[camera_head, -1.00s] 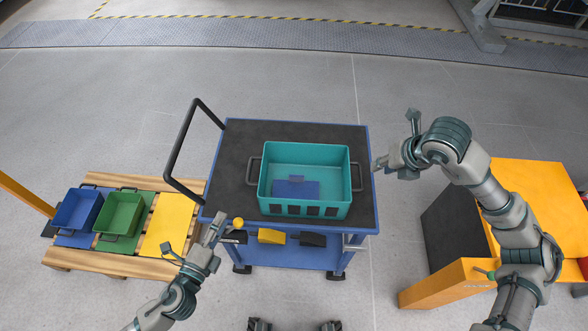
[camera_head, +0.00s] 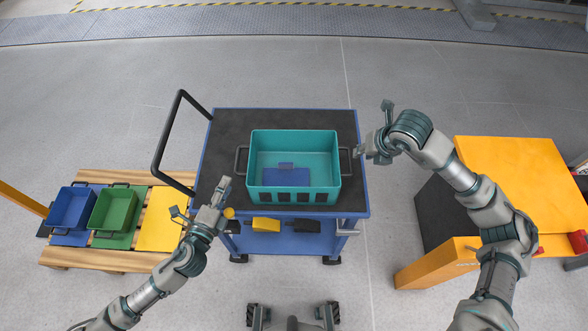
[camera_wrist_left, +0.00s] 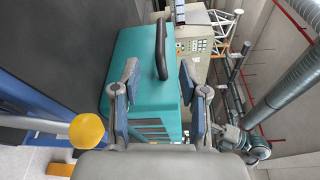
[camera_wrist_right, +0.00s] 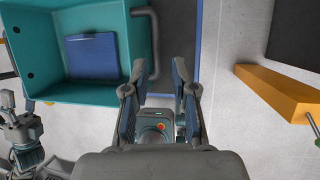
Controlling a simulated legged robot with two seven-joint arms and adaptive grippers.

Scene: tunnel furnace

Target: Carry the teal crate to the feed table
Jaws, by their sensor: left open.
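The teal crate (camera_head: 260,178) sits upright on the black top of a blue trolley (camera_head: 230,128). It has a dark handle at each side and a blue item (camera_head: 287,178) inside. My left gripper (camera_head: 224,184) is open and empty at the trolley's near left, just short of the crate's left handle (camera_head: 241,160). The left wrist view shows that handle (camera_wrist_left: 160,50) ahead, beyond the spread fingers. My right gripper (camera_head: 359,152) is open and empty beside the right handle (camera_head: 346,161). In the right wrist view that handle (camera_wrist_right: 155,38) is ahead and slightly left of the fingers.
An orange table (camera_head: 515,175) with a dark side stands right. A wooden pallet (camera_head: 90,258) on the left holds a blue bin (camera_head: 70,207), a green bin (camera_head: 112,212) and a yellow panel (camera_head: 160,218). The trolley's push bar (camera_head: 165,140) rises at its left. Floor behind is clear.

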